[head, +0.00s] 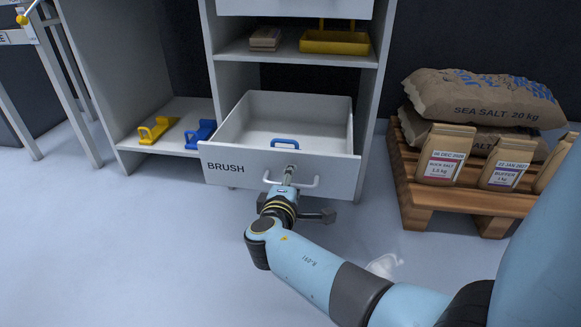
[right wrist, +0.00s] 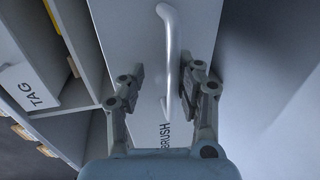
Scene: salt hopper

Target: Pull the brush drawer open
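The white drawer labelled BRUSH (head: 228,168) stands pulled out from the grey cabinet, so its inside shows. A blue handled thing (head: 285,143) lies in it, probably a brush. The drawer's pale bar handle (head: 309,184) is on its front. My right gripper (head: 289,178) is at the middle of this handle. In the right wrist view, the two fingers of my right gripper (right wrist: 164,82) stand apart, with the handle (right wrist: 172,50) passing between them, closer to the right finger. I cannot tell whether they touch it. My left gripper is not in view.
A yellow tray (head: 335,43) is on the shelf above. Yellow (head: 155,130) and blue (head: 200,134) handled things sit on the low left shelf. A wooden pallet (head: 411,194) with salt sacks (head: 485,97) and small bags stands right. The floor left of my arm is clear.

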